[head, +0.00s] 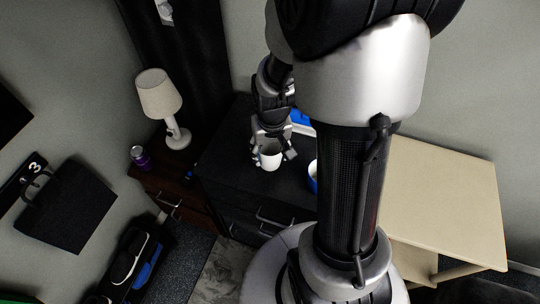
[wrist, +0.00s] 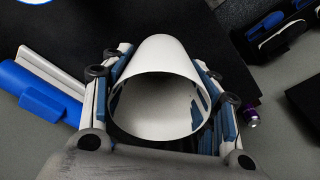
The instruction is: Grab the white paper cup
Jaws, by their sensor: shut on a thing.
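The white paper cup (head: 270,161) is between the fingers of my gripper (head: 272,156), over the black cabinet top (head: 225,165) in the head view. In the wrist view the white cup (wrist: 160,52) fills the middle, its open mouth towards the camera. A finger with blue pads presses on each side of it, so my gripper is shut on the cup. The cup looks empty. I cannot tell whether its base touches the cabinet top.
A blue and white object (head: 312,178) is partly hidden behind my arm. Another blue item (head: 300,118) lies behind. A lamp (head: 160,95) and a purple can (head: 140,157) stand on the brown cabinet at left. A pale wooden table (head: 440,195) at right is bare.

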